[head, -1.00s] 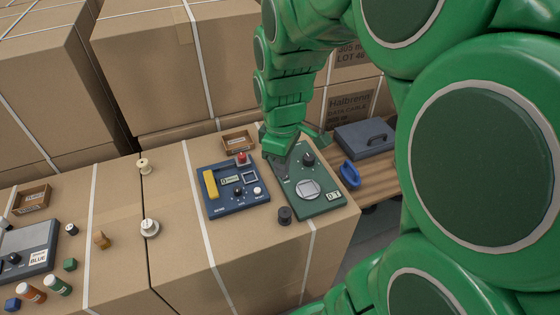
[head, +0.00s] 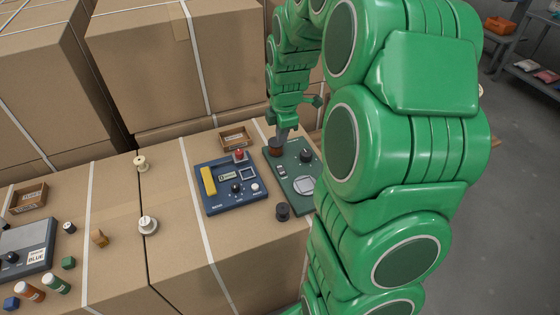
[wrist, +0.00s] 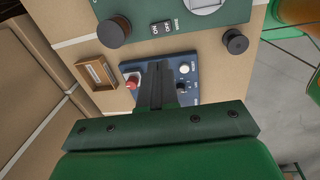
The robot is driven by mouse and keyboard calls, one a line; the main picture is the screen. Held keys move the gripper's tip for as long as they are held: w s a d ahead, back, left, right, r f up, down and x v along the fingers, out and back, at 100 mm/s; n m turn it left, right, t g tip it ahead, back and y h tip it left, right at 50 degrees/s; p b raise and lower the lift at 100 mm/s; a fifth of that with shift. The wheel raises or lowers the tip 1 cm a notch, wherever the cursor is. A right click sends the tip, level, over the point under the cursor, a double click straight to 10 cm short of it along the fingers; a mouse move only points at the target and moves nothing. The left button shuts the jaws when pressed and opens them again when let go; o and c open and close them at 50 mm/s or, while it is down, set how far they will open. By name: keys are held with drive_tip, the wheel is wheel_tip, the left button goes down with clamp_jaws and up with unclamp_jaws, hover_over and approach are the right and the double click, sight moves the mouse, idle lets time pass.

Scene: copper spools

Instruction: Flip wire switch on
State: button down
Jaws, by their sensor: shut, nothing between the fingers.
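The green panel (head: 291,184) stands on the cardboard box, right of the blue panel. Its small black rocker switch (head: 282,172) is near the left edge. In the wrist view the switch (wrist: 161,28) sits beside WIRE lettering; I cannot surely read its position. A brown spool (head: 276,147) stands at the panel's back-left corner; it also shows in the wrist view (wrist: 113,32). My gripper (head: 284,137) is shut and empty, above the panel's back end by the spool. In the wrist view its dark fingers (wrist: 158,68) overlap the blue panel, apart from the switch.
The blue panel (head: 222,203) has a yellow handle, red button and knobs. A black knob-like spool (head: 282,211) stands in front of the green panel. A small open cardboard tray (head: 236,138) is behind the blue panel. Tall boxes stand behind. My arm hides the right side.

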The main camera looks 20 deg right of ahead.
sight(280, 166)
drive_tip(key=shift+w+d+f, duration=0.3)
drive_tip(key=shift+w, duration=0.15)
drive_tip(key=f, duration=0.4)
drive_tip(key=w+f, duration=0.1)
drive_tip(key=f, duration=0.4)
drive_tip(key=w+f, duration=0.1)
drive_tip(key=f, duration=0.3)
drive_tip(key=shift+f, duration=0.45)
